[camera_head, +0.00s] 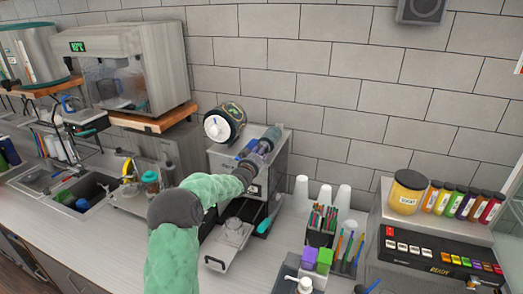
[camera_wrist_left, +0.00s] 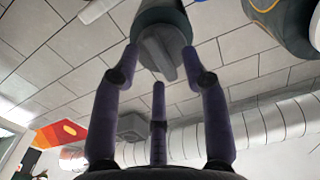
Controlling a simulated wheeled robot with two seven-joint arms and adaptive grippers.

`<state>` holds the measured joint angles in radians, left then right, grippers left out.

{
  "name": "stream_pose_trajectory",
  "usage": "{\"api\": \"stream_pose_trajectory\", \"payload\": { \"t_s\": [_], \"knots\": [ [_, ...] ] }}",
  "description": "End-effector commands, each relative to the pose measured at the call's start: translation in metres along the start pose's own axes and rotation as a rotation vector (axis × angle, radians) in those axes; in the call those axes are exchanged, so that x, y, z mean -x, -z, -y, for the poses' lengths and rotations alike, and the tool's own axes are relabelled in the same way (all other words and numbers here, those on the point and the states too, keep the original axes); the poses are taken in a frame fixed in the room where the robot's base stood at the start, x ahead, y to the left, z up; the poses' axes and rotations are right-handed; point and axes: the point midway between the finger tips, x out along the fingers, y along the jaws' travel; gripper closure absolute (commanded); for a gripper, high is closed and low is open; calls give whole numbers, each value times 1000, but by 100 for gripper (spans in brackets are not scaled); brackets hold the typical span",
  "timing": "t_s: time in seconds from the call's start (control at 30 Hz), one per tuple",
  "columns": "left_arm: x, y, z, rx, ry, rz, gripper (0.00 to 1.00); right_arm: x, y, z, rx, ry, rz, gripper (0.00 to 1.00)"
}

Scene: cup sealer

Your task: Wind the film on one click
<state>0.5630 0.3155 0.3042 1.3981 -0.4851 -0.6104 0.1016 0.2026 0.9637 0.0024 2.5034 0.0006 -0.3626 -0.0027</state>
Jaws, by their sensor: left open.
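The cup sealer (camera_head: 275,170) stands against the tiled wall, a printed film roll (camera_head: 236,118) with a white hub on its top left. My left gripper (camera_head: 262,143) reaches the top right of the machine. In the left wrist view, a grey ridged knob (camera_wrist_left: 168,62) on the end of a dark teal roller (camera_wrist_left: 160,17) sits ahead of the gripper (camera_wrist_left: 160,68). The purple fingers are spread around the knob, with gaps visible at the sides. Part of the dark film roll (camera_wrist_left: 288,22) shows at the upper right. The sealer's cup tray (camera_head: 230,238) is out at the front. My right gripper is not seen.
White cups (camera_head: 325,195), a pen holder (camera_head: 320,228) and purple and green blocks (camera_head: 317,258) stand right of the sealer. A sugar jar (camera_head: 407,192) and bottles are farther right. A sink (camera_head: 88,192) and a cabinet-like machine (camera_head: 130,70) are left.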

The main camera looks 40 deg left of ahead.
Motion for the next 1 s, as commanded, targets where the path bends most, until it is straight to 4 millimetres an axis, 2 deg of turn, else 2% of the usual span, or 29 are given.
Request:
{"api": "stream_pose_trajectory", "payload": {
  "t_s": [0.4, 0.57, 0.83, 1.0],
  "knots": [
    [-5, 0, 0, 0, 0, -1, 55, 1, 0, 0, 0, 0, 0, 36],
    [-5, 0, 0, 0, 0, 0, 100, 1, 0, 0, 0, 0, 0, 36],
    [-5, 0, 0, -6, 0, -1, 100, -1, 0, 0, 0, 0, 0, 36],
    [-5, -3, 0, -40, 0, -2, 100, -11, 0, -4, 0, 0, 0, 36]
  ]
}}
